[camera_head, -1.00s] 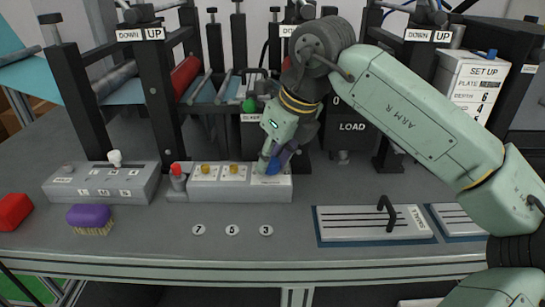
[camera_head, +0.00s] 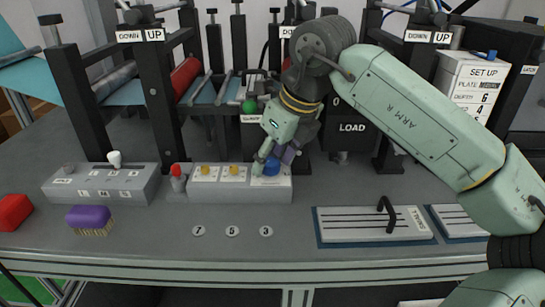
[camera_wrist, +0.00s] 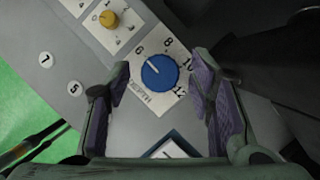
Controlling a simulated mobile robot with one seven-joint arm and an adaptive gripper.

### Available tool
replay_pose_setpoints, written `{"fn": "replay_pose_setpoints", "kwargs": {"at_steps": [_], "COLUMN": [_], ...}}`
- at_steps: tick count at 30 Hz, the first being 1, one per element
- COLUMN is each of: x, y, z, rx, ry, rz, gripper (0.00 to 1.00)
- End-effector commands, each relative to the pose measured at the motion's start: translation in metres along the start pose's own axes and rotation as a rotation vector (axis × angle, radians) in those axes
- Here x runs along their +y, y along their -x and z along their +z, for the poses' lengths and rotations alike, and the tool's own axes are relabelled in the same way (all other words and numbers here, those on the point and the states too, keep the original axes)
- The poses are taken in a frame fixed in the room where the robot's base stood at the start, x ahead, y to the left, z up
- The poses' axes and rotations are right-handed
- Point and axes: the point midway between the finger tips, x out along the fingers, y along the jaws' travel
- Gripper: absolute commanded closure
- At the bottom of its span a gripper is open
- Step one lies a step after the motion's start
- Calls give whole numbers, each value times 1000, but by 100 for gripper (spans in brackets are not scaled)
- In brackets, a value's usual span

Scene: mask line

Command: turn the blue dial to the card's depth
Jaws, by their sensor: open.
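The blue dial (camera_head: 271,168) sits on the right end of a grey control box, and it shows clearly in the wrist view (camera_wrist: 159,71). Its white pointer mark points up-left, towards the 6 on a DEPTH scale with 6, 8, 10 and 12. The set-up card (camera_head: 474,88) at the right shows a 6 on its depth line and a 4 below. My gripper (camera_head: 276,157) is open at the dial. In the wrist view its purple-padded fingers (camera_wrist: 162,82) stand either side of the dial, with gaps between pads and dial.
Two yellow knobs (camera_head: 220,171) and a red button (camera_head: 177,171) are left of the dial. Black press frames stand behind. A handled plate (camera_head: 375,225) lies right, a purple brush (camera_head: 90,219) left. Numbered discs (camera_head: 232,230) lie on clear table in front.

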Motion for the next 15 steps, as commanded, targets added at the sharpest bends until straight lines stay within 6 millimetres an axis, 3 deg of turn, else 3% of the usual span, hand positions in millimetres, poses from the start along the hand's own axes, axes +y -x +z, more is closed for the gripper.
{"fn": "replay_pose_setpoints", "kwargs": {"at_steps": [5,15], "x": [-1,0], "y": [25,95], "z": [0,0], "rx": [-2,-1], "ry": [-2,0], "rz": [-4,-2], "gripper": [51,51]}}
